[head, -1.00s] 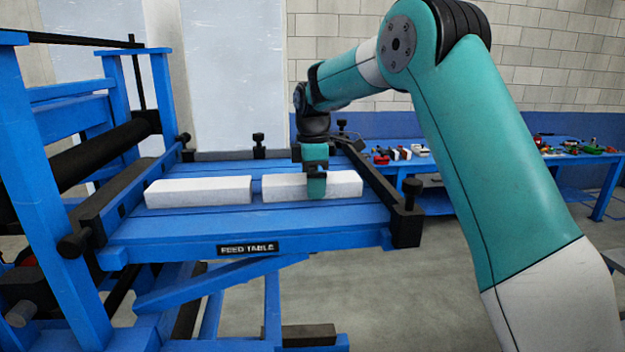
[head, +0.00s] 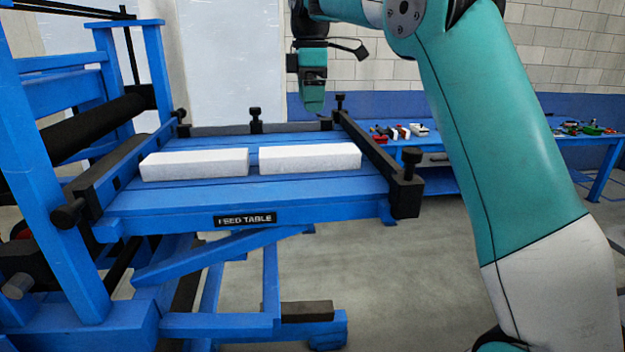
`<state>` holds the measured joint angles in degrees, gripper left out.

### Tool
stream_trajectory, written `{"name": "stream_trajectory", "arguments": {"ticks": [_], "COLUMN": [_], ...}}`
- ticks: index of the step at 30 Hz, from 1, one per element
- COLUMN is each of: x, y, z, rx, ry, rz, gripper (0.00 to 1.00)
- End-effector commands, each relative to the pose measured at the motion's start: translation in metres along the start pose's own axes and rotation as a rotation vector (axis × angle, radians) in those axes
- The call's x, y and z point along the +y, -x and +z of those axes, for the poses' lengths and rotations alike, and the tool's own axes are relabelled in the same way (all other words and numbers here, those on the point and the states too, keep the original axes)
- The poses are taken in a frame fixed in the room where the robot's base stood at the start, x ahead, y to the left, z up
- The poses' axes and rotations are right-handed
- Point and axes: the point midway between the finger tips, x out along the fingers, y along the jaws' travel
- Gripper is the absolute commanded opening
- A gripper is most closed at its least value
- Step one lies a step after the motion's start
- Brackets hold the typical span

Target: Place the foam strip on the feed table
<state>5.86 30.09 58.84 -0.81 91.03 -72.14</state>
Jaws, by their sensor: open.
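Two white foam strips lie flat, end to end, on the blue feed table (head: 170,217) in the head view. The left foam strip (head: 195,164) is nearer the rollers. The right foam strip (head: 310,157) lies nearer the dark side rail, with a small gap between the two. My gripper (head: 313,108) is open and empty. It hangs above the strips, near the table's back edge, and touches neither strip. Its fingers are seen partly edge-on.
Black rails with upright knobs edge the feed table, including the right rail (head: 380,157) and a back knob (head: 256,118). A blue frame with a black roller (head: 95,129) stands at left. A blue workbench (head: 465,192) with small tools stands behind at right. The floor between is clear.

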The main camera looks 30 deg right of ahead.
Motion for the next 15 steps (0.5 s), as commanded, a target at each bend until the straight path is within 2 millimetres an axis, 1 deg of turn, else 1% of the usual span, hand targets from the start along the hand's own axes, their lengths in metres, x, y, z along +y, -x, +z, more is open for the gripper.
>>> {"name": "stream_trajectory", "arguments": {"ticks": [2, 4, 5, 7, 8, 9, 11, 12, 14, 15], "x": [-0.008, -0.024, -0.033, -0.062, -0.077, -0.099, -0.134, -0.158, -0.197, -0.223], "y": [0.0, -0.003, -0.005, -0.012, -0.016, -0.022, -0.032, -0.041, -0.054, -0.064], "z": [-0.005, -0.014, -0.018, -0.031, -0.037, -0.043, -0.052, -0.057, -0.061, -0.063], "rx": [0.002, 0.007, 0.012, 0.028, 0.039, 0.057, 0.088, 0.11, 0.145, 0.168], "ry": [-0.007, -0.027, -0.039, -0.078, -0.096, -0.125, -0.168, -0.199, -0.249, -0.281], "rz": [0.004, 0.01, 0.014, 0.02, 0.022, 0.023, 0.018, 0.008, -0.012, -0.031], "gripper": [0.97, 0.97, 0.97, 0.97, 0.97, 0.97, 0.97, 0.97, 0.97, 0.97]}}
